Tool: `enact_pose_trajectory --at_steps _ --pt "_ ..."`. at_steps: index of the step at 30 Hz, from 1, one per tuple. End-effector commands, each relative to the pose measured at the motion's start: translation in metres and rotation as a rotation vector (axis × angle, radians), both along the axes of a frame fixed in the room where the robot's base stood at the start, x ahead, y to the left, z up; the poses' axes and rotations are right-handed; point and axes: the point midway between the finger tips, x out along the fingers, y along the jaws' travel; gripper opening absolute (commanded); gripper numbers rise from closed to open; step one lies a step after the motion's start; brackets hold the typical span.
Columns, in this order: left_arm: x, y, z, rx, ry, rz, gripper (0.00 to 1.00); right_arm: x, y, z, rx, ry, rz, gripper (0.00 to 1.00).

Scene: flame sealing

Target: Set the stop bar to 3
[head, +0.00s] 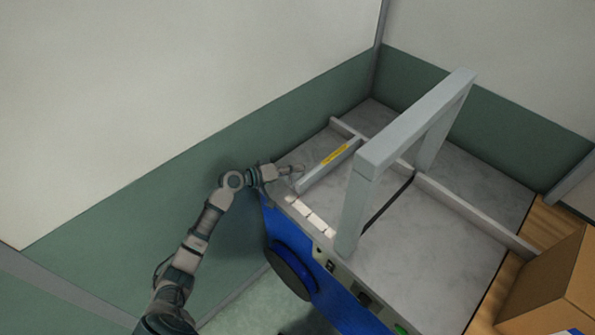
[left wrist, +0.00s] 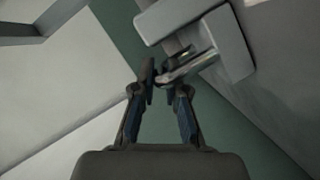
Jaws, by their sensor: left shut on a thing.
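The stop bar (head: 318,172) is a grey bar with a yellow label, lying across the left part of the grey machine table (head: 430,245). My left gripper (head: 298,171) is at its near end, by the table's left edge. In the left wrist view my left gripper (left wrist: 161,75) is shut on a thin metal lever (left wrist: 186,66) beside a grey rounded bar end. A row of white scale marks (head: 312,215) runs along the table's front edge, right of the bar; their numbers are too small to read. My right gripper is not in view.
A grey arch frame (head: 415,120) stands over the table, right of the stop bar. A long grey rail (head: 465,207) runs along the back. A cardboard box (head: 552,280) is at the lower right. Green and white walls close off the left and back.

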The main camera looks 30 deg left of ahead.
Motion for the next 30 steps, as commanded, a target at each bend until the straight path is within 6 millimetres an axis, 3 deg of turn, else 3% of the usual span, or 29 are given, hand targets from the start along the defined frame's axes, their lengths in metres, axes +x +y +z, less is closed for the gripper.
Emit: enact_pose_trajectory --at_steps 3,4,6,7,17,30 --pt "-0.001 0.002 -0.007 0.007 0.013 0.004 0.0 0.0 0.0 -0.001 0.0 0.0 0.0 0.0" --pt "-0.001 0.002 -0.007 0.007 0.013 0.004 0.17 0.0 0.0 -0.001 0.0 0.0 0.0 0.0" --pt "0.0 0.002 -0.007 0.006 0.012 0.004 0.34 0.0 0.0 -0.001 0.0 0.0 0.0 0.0" --pt "0.0 0.002 -0.006 0.006 0.011 0.003 0.37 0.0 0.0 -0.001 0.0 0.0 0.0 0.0" --pt "-0.001 0.001 0.003 0.004 0.002 0.003 0.37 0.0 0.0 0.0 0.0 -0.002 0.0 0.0" --pt "0.001 0.003 0.08 0.005 0.004 0.003 0.37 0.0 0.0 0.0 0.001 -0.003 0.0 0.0"
